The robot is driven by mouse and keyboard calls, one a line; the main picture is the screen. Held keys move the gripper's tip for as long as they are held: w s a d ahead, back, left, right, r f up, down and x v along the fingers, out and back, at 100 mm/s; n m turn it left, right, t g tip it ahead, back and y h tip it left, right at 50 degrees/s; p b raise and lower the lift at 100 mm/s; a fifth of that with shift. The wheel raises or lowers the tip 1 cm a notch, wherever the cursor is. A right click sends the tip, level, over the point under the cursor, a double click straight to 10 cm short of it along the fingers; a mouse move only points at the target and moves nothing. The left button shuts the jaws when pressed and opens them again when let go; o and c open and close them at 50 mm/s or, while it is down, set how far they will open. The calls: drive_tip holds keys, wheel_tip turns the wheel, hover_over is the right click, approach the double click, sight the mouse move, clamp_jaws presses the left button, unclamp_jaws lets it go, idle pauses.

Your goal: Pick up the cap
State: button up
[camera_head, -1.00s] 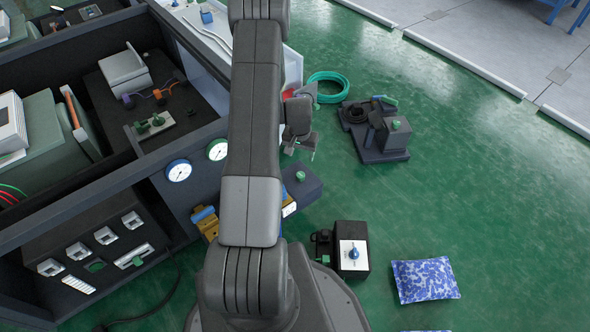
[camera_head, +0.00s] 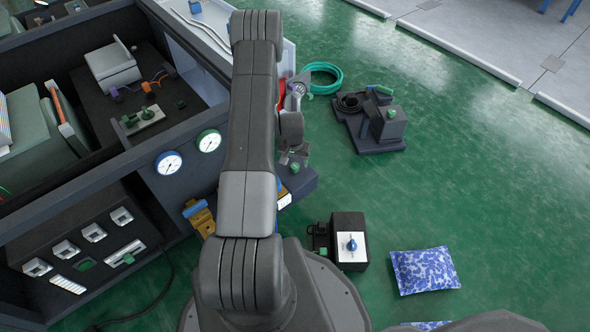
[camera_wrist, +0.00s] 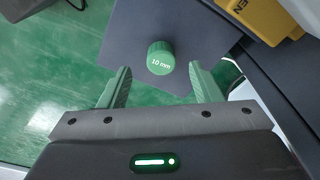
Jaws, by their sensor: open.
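The cap is a small green cylinder marked "10 mm" (camera_wrist: 160,58). It stands on a dark grey block (camera_wrist: 135,40) that juts out from the cabinet. In the head view the cap (camera_head: 295,168) shows small, close to my gripper (camera_head: 291,158). In the wrist view my gripper (camera_wrist: 160,72) is open, with one green finger on the left and one on the right. The cap sits between and slightly beyond the fingertips, with visible gaps on both sides. I cannot tell how high the fingertips are above the block.
A yellow part (camera_wrist: 262,18) lies at the upper right of the wrist view. The cabinet with gauges (camera_head: 168,163) stands left of my arm. A black box with a blue knob (camera_head: 349,243) and a blue-white cushion (camera_head: 424,270) lie on the open green floor.

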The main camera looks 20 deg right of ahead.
sight(295, 166)
wheel_tip(295, 166, down, 3)
drive_tip(key=shift+w+f+b, duration=0.1)
drive_tip(key=shift+w+b, duration=0.05)
drive_tip(key=shift+b, duration=0.15)
drive_tip(key=c, duration=1.1)
drive_tip(key=shift+o, duration=0.2)
